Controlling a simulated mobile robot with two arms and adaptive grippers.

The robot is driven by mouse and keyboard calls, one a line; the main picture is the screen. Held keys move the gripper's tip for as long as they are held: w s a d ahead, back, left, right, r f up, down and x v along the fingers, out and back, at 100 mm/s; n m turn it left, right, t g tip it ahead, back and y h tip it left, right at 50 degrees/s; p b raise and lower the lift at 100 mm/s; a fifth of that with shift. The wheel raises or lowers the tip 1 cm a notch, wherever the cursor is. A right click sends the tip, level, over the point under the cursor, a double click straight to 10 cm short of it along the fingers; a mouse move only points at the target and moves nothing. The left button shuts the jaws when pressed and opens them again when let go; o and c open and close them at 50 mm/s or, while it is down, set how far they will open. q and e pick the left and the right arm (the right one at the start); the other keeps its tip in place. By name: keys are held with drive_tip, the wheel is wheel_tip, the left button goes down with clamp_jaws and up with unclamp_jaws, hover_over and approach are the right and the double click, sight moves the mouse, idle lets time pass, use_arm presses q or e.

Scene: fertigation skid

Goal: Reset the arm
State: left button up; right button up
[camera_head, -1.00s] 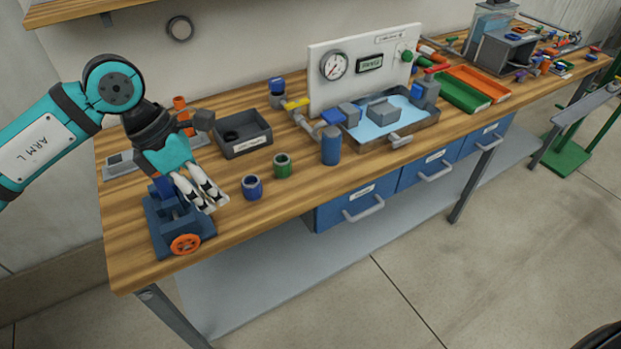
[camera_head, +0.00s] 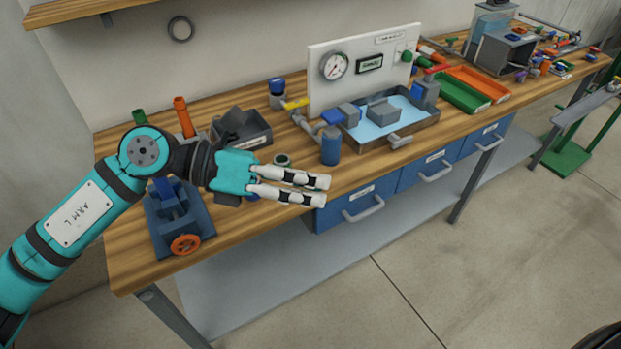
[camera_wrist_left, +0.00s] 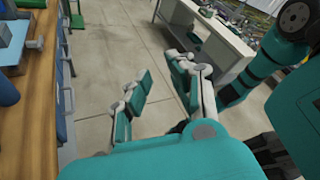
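My left gripper (camera_head: 327,190) reaches in from the left over the front edge of the bench, its fingers pointing right. In the left wrist view (camera_wrist_left: 158,68) its fingers are spread apart, with only floor and other furniture showing between them. It holds nothing. My teal left arm (camera_head: 85,213) passes in front of the left end of the bench. A green cup (camera_head: 282,159) shows just behind the gripper, and the blue cup is mostly hidden by it. My right gripper is not in view.
A blue vise (camera_head: 178,220) with an orange wheel stands at the bench's left end. Behind the gripper are a dark bin (camera_head: 255,136), a blue cylinder (camera_head: 331,147) and a gauge panel (camera_head: 345,88). Drawers (camera_head: 345,206) hang below. The floor in front is clear.

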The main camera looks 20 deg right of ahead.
use_arm(q)
drive_tip(key=shift+s+d+r, duration=0.1)
drive_tip(key=shift+d+r, duration=0.1)
drive_tip(key=shift+r, duration=0.15)
drive_tip(key=shift+h, duration=0.3)
